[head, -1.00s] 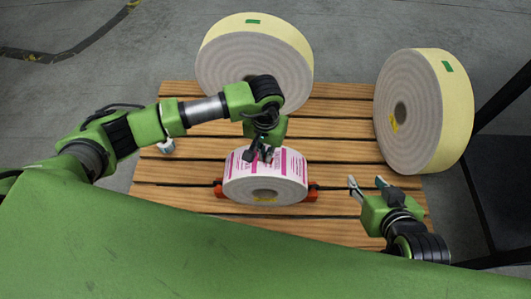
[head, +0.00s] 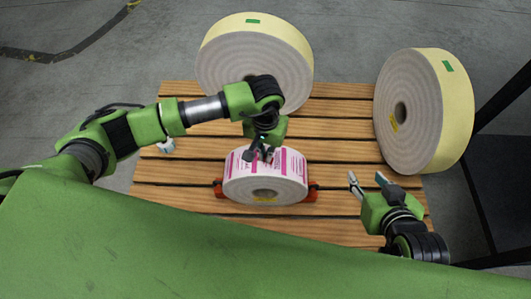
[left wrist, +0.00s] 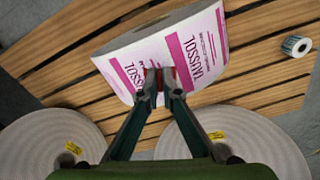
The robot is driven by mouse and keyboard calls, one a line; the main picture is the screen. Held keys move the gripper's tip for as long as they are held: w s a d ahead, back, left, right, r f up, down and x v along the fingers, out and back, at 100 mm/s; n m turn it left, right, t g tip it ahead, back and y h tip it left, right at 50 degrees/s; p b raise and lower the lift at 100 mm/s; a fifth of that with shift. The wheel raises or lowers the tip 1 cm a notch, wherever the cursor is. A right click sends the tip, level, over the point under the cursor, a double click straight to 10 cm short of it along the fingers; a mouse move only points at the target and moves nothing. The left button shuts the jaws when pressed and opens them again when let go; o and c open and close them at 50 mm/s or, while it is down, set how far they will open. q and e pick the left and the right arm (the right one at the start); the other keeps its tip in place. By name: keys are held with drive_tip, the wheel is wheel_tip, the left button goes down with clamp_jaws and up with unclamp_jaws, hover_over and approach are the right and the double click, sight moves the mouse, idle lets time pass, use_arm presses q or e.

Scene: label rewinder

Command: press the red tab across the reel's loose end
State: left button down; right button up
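The reel (head: 265,188), white with magenta print, lies in an orange-red holder (head: 312,193) on the slatted wooden deck. It also shows in the left wrist view (left wrist: 130,62). My left gripper (head: 259,156) is over the reel's printed outer face, with its fingertips at or very near the surface. In the left wrist view its fingers (left wrist: 160,83) are close together on the small red tab (left wrist: 153,82), which they mostly hide. I cannot tell the reel's loose end apart from the print. My right gripper (head: 368,182) is open and empty, to the right of the reel.
Two big pale-yellow-rimmed rolls stand behind the reel (head: 250,65) and at the right (head: 408,115). A small white and blue roll (head: 166,146) is at the deck's left edge. Bare slats (head: 335,155) lie between the reel and the right roll.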

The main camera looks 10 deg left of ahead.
use_arm(q)
drive_tip(key=shift+s+f, duration=0.1)
drive_tip(key=shift+f, duration=0.05)
drive_tip(key=c, duration=2.2)
unclamp_jaws()
wheel_tip(320, 180, up, 12)
drive_tip(key=shift+r, duration=0.1)
